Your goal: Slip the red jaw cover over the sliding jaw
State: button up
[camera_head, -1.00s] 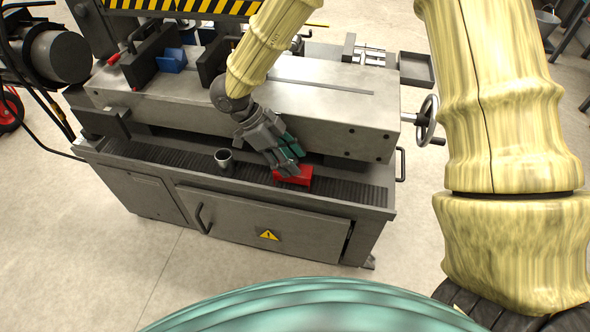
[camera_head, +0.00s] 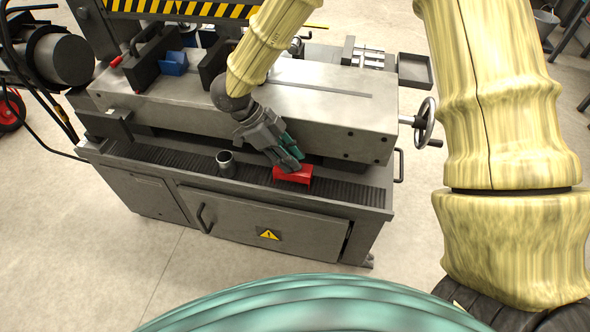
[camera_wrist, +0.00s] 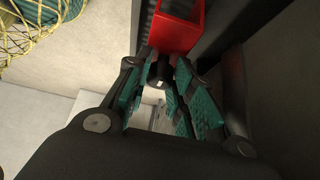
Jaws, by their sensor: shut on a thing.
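The red jaw cover (camera_head: 293,175) is at the grated ledge along the machine's front, right of centre. It also shows at the top of the wrist view (camera_wrist: 178,30). I cannot tell whether the cover is clear of the ledge. Two dark upright jaws stand on the machine top. The right jaw (camera_head: 213,63), which appears to be the sliding one, is bare and partly behind my arm. The left jaw (camera_head: 150,62) has a blue cover (camera_head: 174,63).
A small metal cup (camera_head: 227,163) stands on the ledge left of my gripper. The machine's grey body (camera_head: 340,120) rises behind the ledge. A handwheel (camera_head: 428,122) sticks out at its right end. A striped guard (camera_head: 190,9) spans the back.

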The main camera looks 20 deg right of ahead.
jog(key=shift+r+p, duration=2.85)
jog(key=shift+p, duration=0.7)
jog(key=shift+f, duration=0.1)
